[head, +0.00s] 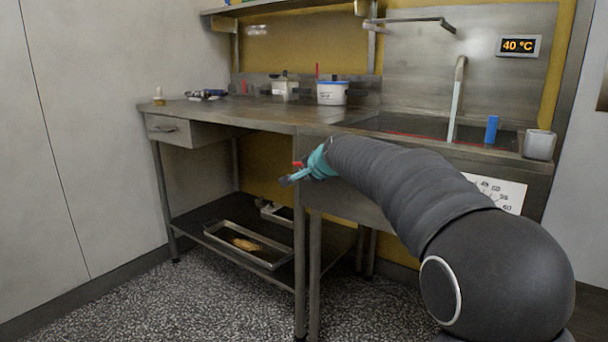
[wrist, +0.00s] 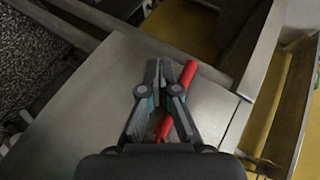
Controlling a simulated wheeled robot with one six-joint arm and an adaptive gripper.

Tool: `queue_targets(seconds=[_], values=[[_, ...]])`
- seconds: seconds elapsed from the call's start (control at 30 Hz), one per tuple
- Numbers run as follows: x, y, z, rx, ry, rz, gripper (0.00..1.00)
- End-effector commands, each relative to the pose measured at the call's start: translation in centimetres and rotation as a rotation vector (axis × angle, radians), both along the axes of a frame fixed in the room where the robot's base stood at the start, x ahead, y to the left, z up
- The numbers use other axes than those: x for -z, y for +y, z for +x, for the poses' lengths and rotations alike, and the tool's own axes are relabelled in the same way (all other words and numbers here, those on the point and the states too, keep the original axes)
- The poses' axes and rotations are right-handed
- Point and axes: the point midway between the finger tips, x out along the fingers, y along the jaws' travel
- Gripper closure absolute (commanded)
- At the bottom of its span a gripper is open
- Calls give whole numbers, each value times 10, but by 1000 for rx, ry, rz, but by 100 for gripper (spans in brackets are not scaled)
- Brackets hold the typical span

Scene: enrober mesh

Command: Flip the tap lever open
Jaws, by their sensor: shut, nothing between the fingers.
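My gripper (head: 288,181) is teal and dark grey and is at the front of the steel counter, near the table leg. A red bar, which looks like the tap lever, shows as a small red piece (head: 298,164) just above my gripper. In the wrist view my gripper (wrist: 171,72) is shut and empty. The red bar (wrist: 188,72) slants beside and behind the right finger, which hides part of it. Whether finger and bar touch I cannot tell. The tap body is not clearly visible.
The steel counter (head: 270,115) carries a white pot (head: 332,93) and a sink with a spout (head: 457,95) at the right. A blue cylinder (head: 491,129) and a grey cup (head: 539,145) stand by the sink. A tray (head: 225,243) lies on the low shelf.

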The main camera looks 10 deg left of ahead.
Motion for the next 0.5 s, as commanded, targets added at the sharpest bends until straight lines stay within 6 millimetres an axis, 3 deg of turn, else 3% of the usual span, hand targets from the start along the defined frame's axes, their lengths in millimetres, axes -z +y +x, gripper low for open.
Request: queue_targets(seconds=[0.27, 0.5], values=[[8, 0, -1, 1, 1, 0, 100], [44, -4, -5, 4, 1, 1, 100]])
